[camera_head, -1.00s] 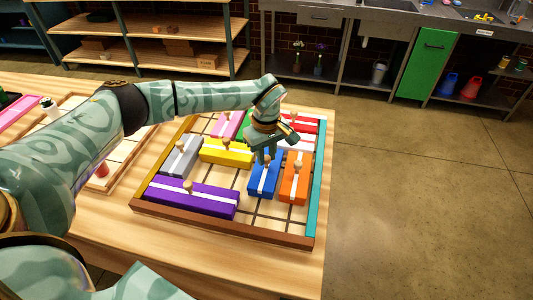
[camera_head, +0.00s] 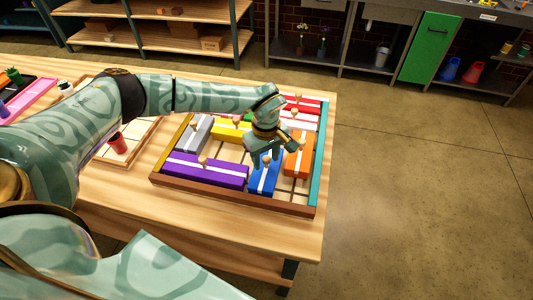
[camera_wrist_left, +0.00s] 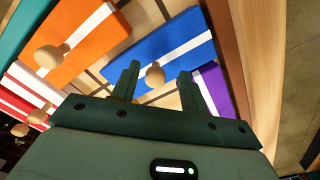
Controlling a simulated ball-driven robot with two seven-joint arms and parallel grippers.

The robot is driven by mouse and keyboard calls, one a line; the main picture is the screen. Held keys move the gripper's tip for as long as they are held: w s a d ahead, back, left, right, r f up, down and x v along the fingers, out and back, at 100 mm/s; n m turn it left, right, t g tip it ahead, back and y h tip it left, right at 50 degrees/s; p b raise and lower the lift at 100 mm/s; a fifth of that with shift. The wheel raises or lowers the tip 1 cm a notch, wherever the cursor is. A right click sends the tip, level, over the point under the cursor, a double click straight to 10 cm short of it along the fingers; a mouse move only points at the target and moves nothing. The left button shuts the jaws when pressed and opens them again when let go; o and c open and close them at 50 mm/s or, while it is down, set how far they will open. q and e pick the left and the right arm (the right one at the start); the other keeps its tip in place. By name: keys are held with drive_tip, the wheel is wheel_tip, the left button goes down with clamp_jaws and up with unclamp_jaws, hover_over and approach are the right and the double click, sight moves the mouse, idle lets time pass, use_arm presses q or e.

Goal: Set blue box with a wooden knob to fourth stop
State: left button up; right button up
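The blue box (camera_head: 256,182) has a white stripe and a round wooden knob (camera_head: 265,159). It lies lengthwise near the front rail of the wooden frame (camera_head: 225,199), between the purple box (camera_head: 220,180) and the orange box (camera_head: 303,168). My left gripper (camera_head: 268,161) is right over the blue box. In the left wrist view the blue box (camera_wrist_left: 185,25) shows its knob (camera_wrist_left: 155,75) between the two open fingers, with a gap on each side. The stops are not marked visibly. My right gripper is not in view.
In the frame, yellow (camera_head: 221,133), grey (camera_head: 194,137) and red (camera_head: 303,104) boxes stand behind, partly hidden by my left arm. A teal strip (camera_head: 319,165) edges the frame at the right.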

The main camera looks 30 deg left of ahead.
use_arm(q)
drive_tip(key=shift+w+r, duration=0.1)
drive_tip(key=shift+r, duration=0.05)
drive_tip(key=shift+w+r, duration=0.1)
drive_tip(key=shift+r, duration=0.2)
wheel_tip(320, 180, up, 16)
drive_tip(key=p, duration=0.1)
drive_tip(key=shift+f, duration=0.25)
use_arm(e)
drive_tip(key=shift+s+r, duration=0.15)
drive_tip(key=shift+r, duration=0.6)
use_arm(q)
drive_tip(key=shift+s, duration=0.2)
